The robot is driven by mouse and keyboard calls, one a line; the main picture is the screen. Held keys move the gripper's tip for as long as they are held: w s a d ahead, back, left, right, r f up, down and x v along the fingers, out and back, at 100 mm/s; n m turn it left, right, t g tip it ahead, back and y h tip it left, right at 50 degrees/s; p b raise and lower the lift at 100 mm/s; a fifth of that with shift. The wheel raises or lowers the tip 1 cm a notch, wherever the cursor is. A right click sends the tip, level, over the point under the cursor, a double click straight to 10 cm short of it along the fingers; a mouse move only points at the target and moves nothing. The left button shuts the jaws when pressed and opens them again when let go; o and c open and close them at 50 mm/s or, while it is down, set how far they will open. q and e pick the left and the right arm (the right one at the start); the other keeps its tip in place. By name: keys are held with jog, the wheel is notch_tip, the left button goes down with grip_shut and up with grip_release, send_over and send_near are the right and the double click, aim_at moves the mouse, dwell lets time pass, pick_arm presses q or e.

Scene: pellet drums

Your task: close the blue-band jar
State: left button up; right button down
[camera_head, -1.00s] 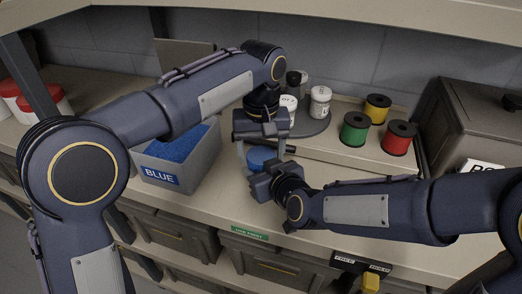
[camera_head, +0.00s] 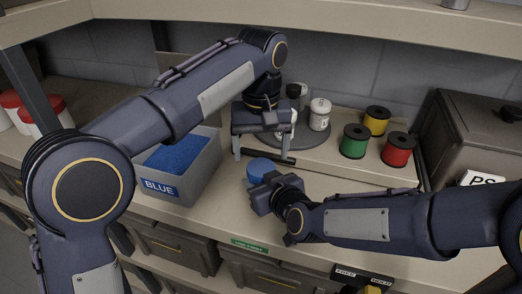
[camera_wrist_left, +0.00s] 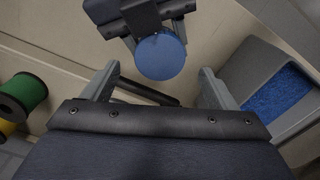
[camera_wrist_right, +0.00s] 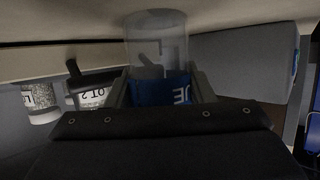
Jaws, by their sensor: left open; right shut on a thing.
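The blue-band jar (camera_wrist_right: 155,45) is clear-walled with a blue lettered band (camera_wrist_right: 163,91) in the right wrist view. Its round blue lid (camera_head: 261,168) faces up in the head view and also shows in the left wrist view (camera_wrist_left: 160,57). The lid sits on the jar; how tightly I cannot tell. My right gripper (camera_head: 258,190) is shut on the jar from the side, and its fingers hide part of it. My left gripper (camera_head: 262,156) is open and empty, pointing down above and behind the lid, with its fingers apart from it.
A grey bin (camera_head: 205,172) marked BLUE holds blue pellets left of the jar. A dark bar (camera_wrist_left: 145,91) lies behind the jar. Small labelled containers stand on a round tray (camera_head: 309,138). Green, yellow and red spools (camera_head: 397,149) stand to the right.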

pick_arm(q)
jog(key=o, duration=0.4)
jog(key=shift+o, duration=0.2)
notch_tip(320, 180, up, 7)
jog(key=shift+r, duration=0.2)
pick_arm(e)
jog(key=c, duration=0.6)
grip_release()
jog(key=p+v, duration=0.2)
jog(key=v, duration=0.4)
jog(key=shift+s+d+r, duration=0.1)
jog(key=shift+s+r, duration=0.05)
jog(key=shift+r, duration=0.1)
pick_arm(q)
jog(key=shift+r, duration=1.15)
pick_arm(e)
jog(key=shift+s+d+r, duration=0.1)
jog(key=shift+s+d, duration=0.2)
jog(key=shift+s, duration=0.3)
